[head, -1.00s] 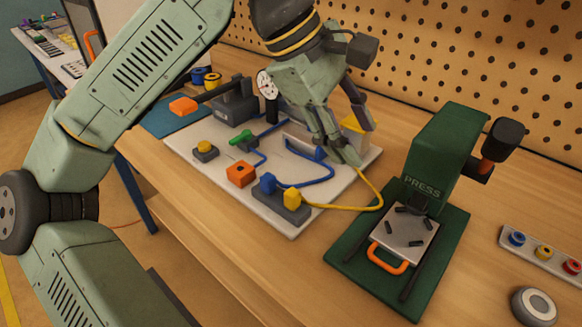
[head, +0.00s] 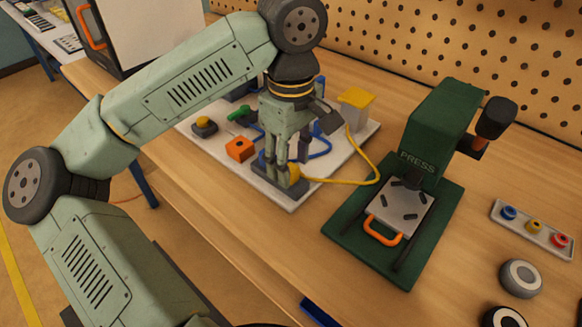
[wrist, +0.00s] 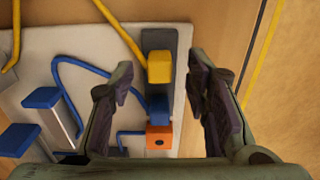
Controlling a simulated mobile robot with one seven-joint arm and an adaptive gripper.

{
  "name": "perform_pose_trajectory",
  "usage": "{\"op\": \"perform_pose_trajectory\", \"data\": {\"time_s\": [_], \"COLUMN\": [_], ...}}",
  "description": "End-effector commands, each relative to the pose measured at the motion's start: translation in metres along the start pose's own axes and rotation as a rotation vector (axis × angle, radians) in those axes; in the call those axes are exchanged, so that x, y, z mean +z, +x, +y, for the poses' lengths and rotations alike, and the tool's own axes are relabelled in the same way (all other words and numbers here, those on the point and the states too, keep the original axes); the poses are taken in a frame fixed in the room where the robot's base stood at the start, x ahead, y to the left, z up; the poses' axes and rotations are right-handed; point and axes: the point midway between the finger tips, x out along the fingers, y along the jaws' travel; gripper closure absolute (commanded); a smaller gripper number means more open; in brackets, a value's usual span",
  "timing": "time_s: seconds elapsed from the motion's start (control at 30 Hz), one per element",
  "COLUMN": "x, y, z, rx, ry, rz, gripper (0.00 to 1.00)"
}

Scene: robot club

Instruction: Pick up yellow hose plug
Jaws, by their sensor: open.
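The yellow hose plug (wrist: 159,67) sits in a dark grey block (wrist: 158,38) beside a blue plug (wrist: 158,106). In the head view the yellow plug (head: 293,173) is partly hidden by my fingers, and a yellow hose (head: 340,182) runs from it to the right. My gripper (head: 284,170) points down over the block at the front of the white board. In the wrist view my gripper (wrist: 160,74) is open and empty, with one finger on each side of the yellow plug.
A yellow-topped block (head: 356,101) is behind. A green press (head: 440,125) stands to the right. The wooden table front is mostly clear.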

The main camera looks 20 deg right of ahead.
Motion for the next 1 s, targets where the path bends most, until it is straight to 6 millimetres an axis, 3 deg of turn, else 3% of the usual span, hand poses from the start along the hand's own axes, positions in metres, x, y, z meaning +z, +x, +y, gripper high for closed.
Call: {"op": "perform_pose_trajectory", "data": {"time_s": [0.17, 0.4, 1.0], "x": [0.0, 0.0, 0.0], "y": [0.018, 0.02, 0.02], "z": [0.0, 0.0, 0.0], "rx": [0.0, 0.001, 0.001], "ry": [0.0, 0.0, 0.0], "rz": [0.0, 0.001, 0.0], "gripper": [0.57, 0.57, 0.96]}}
